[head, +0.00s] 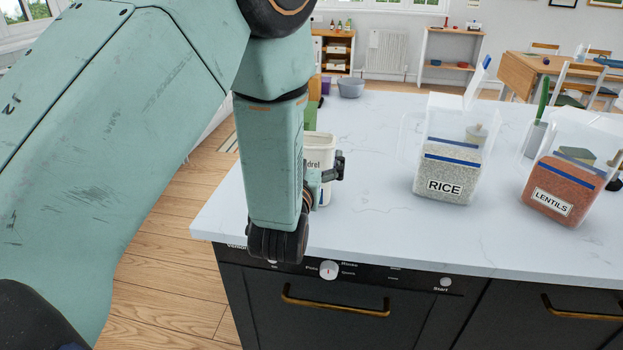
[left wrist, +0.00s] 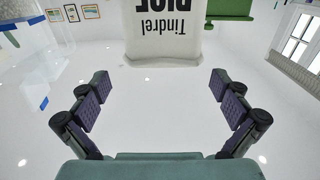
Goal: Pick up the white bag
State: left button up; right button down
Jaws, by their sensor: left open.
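The white bag (head: 318,147) stands on the counter in the head view, partly hidden behind my left arm and gripper. In the left wrist view the white bag (left wrist: 165,32) shows upside down at the top, with "Tindrel RICE" printed on it. My left gripper (head: 328,173) is at the bag's near side in the head view. In the left wrist view the left gripper (left wrist: 163,92) has its two purple-padded fingers spread wide, with nothing between them. My right gripper is not in view.
A clear rice container (head: 447,170) and a lentils container (head: 563,185) stand on the pale counter (head: 380,235) to the right. A green object (head: 311,112) is behind the bag, and a grey bowl (head: 351,87) is farther back. The counter between bag and rice container is clear.

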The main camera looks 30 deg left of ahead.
aim_at(311, 140)
pick_arm(q)
jog(key=x, duration=0.6)
jog(key=shift+w+a+f, duration=0.3)
jog(key=shift+f, duration=0.05)
jog(key=c, duration=1.5)
jog(key=shift+r, duration=0.1)
jog(key=shift+c, duration=0.3)
